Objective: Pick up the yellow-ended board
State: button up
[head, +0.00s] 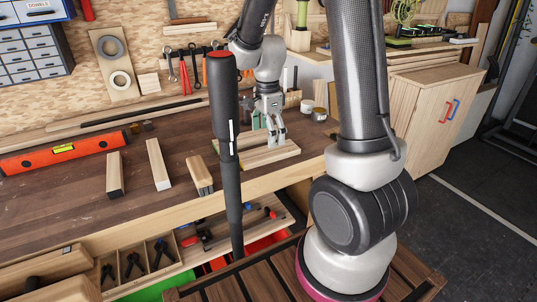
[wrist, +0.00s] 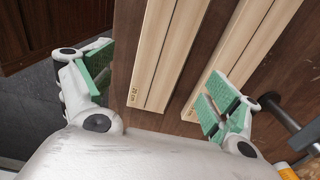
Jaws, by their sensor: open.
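My gripper (head: 275,135) is open above light wooden boards (head: 262,158) at the right part of the bench. In the wrist view, the fingers of my gripper (wrist: 163,88) stand wide apart with green pads, and nothing is between them. A pale grooved board (wrist: 165,50) with a small stamp lies below and between the fingers. A second pale board (wrist: 235,55) lies beside it, near the right finger.
An orange level (head: 65,154) lies further left. A small cup (head: 319,114) stands to the right. The bench's left front is clear.

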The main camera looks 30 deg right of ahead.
aim_at(270, 151)
jog(key=f, duration=0.4)
jog(key=d+f, duration=0.1)
jog(key=f, duration=0.1)
jog(key=shift+w, duration=0.1)
jog(key=c, duration=1.2)
